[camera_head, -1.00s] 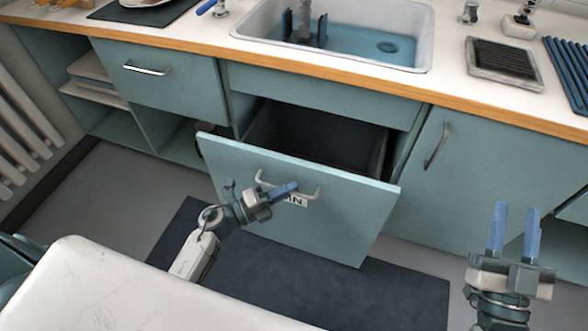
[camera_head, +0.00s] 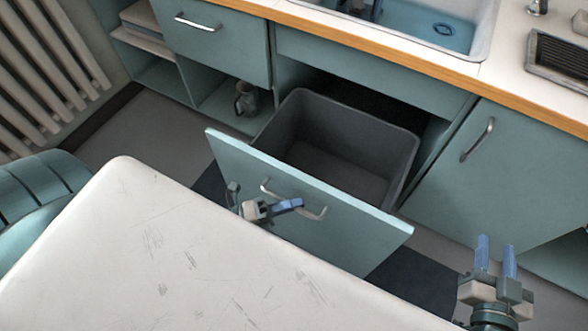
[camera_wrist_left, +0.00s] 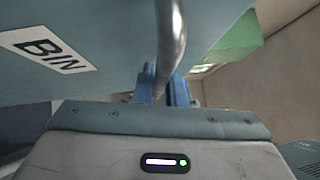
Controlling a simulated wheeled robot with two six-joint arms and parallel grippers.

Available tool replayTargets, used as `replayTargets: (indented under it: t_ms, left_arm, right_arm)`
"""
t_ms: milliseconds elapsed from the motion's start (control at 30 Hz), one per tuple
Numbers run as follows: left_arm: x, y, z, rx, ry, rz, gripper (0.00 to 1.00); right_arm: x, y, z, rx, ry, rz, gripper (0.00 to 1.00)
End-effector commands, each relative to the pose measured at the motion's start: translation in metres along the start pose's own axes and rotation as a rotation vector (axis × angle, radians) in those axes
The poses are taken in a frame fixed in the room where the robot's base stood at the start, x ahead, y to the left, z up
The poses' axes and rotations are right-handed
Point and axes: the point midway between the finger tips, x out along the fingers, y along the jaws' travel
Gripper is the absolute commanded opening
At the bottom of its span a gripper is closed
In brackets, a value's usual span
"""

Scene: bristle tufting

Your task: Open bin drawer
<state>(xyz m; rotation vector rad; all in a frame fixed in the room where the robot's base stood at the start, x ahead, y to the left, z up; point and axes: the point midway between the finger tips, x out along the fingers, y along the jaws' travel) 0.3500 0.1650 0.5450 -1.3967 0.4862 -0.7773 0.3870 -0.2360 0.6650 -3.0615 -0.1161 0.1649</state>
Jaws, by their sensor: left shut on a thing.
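The bin drawer (camera_head: 340,240) is pulled well out from the cabinet, its teal front tilted across the head view. A dark grey bin (camera_head: 335,150) shows inside it and looks empty. My left gripper (camera_head: 292,205) is shut on the drawer's metal handle (camera_head: 268,188). In the left wrist view the handle (camera_wrist_left: 170,40) runs between the blue fingers (camera_wrist_left: 164,84), with the BIN label (camera_wrist_left: 48,55) beside it. My right gripper (camera_head: 495,258) is at the lower right, fingers pointing up and apart, open and empty.
The counter with the sink (camera_head: 440,25) runs along the back. A closed cabinet door (camera_head: 455,165) is right of the drawer. An open shelf with a dark jug (camera_head: 246,98) is to the left, near a radiator (camera_head: 45,70).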

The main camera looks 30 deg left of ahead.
Motion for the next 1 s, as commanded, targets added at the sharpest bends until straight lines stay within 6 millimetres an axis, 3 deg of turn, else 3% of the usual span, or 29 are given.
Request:
replayTargets:
  t_ms: [167,200,300,767,1000]
  left_arm:
    - [0.000,0.000,0.000,0.000,-0.001,0.001,0.00]
    - [0.000,0.000,0.000,0.000,-0.001,0.001,0.19]
    - [0.000,0.000,0.000,0.000,-0.001,0.001,0.32]
    - [-0.002,0.001,0.000,0.000,0.000,0.002,0.32]
    - [-0.036,0.002,-0.001,-0.002,0.004,0.006,0.32]
  right_arm:
    - [0.000,0.000,0.000,0.000,0.000,0.000,0.36]
    - [0.000,0.000,0.000,0.000,0.000,0.000,0.36]
    - [0.000,0.000,0.000,0.000,0.000,0.000,0.36]
    - [0.000,0.000,0.000,-0.001,0.003,0.000,0.36]
    - [0.001,0.001,-0.007,-0.008,0.048,0.002,0.36]
